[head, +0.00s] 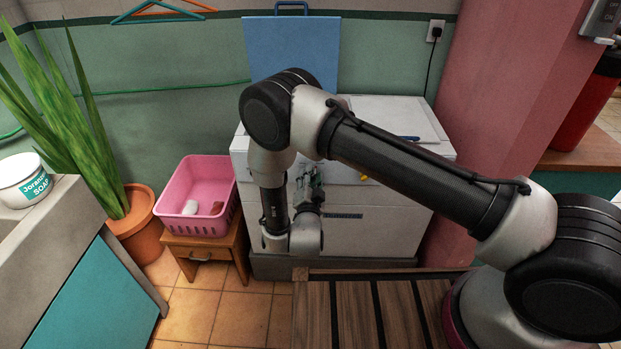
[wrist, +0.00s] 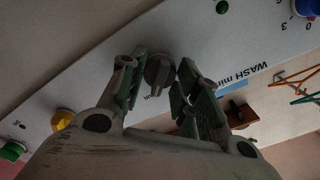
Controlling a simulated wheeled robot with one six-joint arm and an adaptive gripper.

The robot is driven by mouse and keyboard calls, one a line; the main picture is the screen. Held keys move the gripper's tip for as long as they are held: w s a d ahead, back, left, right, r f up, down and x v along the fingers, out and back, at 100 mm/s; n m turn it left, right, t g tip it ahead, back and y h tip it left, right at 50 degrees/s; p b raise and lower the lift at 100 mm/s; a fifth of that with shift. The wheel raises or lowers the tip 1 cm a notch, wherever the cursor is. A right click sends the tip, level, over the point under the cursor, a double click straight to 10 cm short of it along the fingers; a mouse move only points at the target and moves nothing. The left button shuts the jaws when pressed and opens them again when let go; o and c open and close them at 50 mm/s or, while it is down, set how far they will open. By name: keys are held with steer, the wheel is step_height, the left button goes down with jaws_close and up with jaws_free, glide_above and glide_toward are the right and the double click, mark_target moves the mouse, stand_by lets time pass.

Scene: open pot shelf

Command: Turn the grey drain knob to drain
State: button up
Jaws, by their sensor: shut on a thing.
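The grey drain knob (wrist: 158,71) is on the pale control panel (wrist: 95,75) of the washing machine. In the wrist view it sits between the two fingers of my gripper (wrist: 162,66), which is shut on it. I cannot make out a drain label or which setting the knob points to. In the head view my gripper (head: 309,190) is at the front of the white washing machine (head: 385,225), and the arm hides the knob.
On the panel are a yellow knob (wrist: 63,119), green knobs (wrist: 222,7) and a blue knob (wrist: 306,7). A pink basket (head: 197,190) stands on a small wooden stool (head: 208,247) left of the machine. A potted plant (head: 136,222) is further left.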

steer(key=o, duration=1.1)
steer(key=s, duration=0.7)
steer(key=shift+s+a, duration=0.1)
steer(key=shift+s, duration=0.15)
